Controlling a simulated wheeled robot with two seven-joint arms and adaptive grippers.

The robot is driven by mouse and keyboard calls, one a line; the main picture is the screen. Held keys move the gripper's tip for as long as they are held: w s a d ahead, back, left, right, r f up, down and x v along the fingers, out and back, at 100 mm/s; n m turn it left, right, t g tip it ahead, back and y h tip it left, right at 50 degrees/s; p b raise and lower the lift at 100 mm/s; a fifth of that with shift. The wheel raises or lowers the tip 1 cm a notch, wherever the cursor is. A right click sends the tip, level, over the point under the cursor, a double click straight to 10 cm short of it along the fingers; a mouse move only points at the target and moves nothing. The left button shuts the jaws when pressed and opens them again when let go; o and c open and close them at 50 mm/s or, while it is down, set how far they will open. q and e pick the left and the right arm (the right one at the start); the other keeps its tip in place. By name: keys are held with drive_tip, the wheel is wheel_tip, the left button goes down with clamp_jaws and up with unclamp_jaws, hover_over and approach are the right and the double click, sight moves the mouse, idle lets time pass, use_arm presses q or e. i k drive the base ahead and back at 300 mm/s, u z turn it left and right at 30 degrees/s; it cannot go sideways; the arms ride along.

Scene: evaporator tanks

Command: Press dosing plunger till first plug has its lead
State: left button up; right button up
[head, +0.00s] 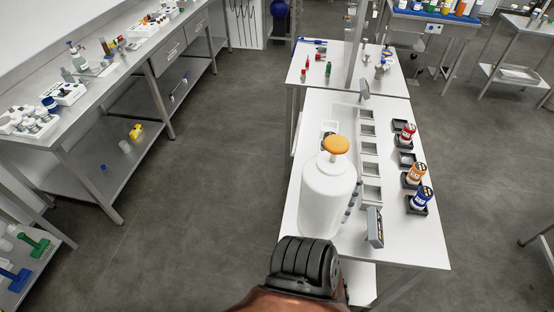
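The dosing plunger has an orange round knob (336,145) on top of a large white bottle (328,195), which stands upright at the near left of the white table (408,250). The knob sits raised above the bottle's shoulder on a short neck. Several small square open trays (372,195) run in a row to the right of the bottle. I cannot tell which thing is the first plug, nor whether any lead is there. Small dark pieces (352,200) lie beside the bottle, partly hidden by it. No gripper fingers show in the head view.
A dark ribbed part of my body fills the bottom middle. A small upright panel (375,228) stands near the table's front. Red (407,133), orange (416,173) and blue (422,197) jars stand in black holders on the right. Grey floor (220,190) is open on the left.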

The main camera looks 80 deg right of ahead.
sight(337, 144)
drive_tip(key=i, duration=1.3)
drive_tip(key=z, duration=3.95)
